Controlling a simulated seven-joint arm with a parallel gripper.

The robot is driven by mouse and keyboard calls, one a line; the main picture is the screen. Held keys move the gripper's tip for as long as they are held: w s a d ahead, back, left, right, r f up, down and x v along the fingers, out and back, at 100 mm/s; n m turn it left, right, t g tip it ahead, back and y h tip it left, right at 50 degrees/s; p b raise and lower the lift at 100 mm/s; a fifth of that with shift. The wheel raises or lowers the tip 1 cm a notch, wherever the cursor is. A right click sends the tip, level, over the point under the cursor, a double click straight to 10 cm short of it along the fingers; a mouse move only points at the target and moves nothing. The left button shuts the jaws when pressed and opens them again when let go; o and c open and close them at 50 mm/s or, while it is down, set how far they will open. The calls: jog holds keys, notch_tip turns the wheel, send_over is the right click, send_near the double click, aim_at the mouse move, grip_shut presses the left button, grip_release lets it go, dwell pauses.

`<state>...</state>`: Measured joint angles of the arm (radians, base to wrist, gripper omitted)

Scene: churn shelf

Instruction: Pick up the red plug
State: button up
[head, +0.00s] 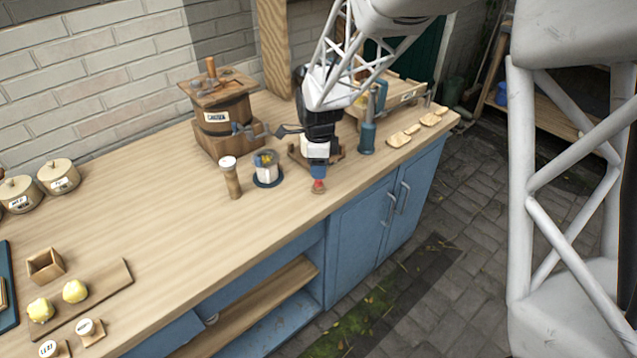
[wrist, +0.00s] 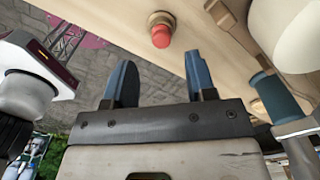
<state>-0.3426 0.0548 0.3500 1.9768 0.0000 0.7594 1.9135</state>
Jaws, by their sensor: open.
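The red plug (head: 318,185) stands on a small round tan base on the wooden worktop, close to the front edge. In the wrist view the red plug (wrist: 161,36) shows whole, beyond the fingertips and a little above the gap between them. My gripper (head: 318,172) hangs just over the plug in the head view and hides part of what is behind it. In the wrist view my gripper (wrist: 157,75) has its two blue fingers apart, with nothing between them. The plug looks apart from both fingers.
A blue cylinder tool (head: 367,137) stands right of my gripper. A wooden post with a white top (head: 231,180) and a small pot on a dark saucer (head: 267,168) stand left. A barrel (head: 222,115) is behind. The front worktop left of the plug is clear.

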aim_at(319, 184)
jog(key=shift+w+a+f, duration=0.1)
jog(key=shift+f, duration=2.4)
grip_shut()
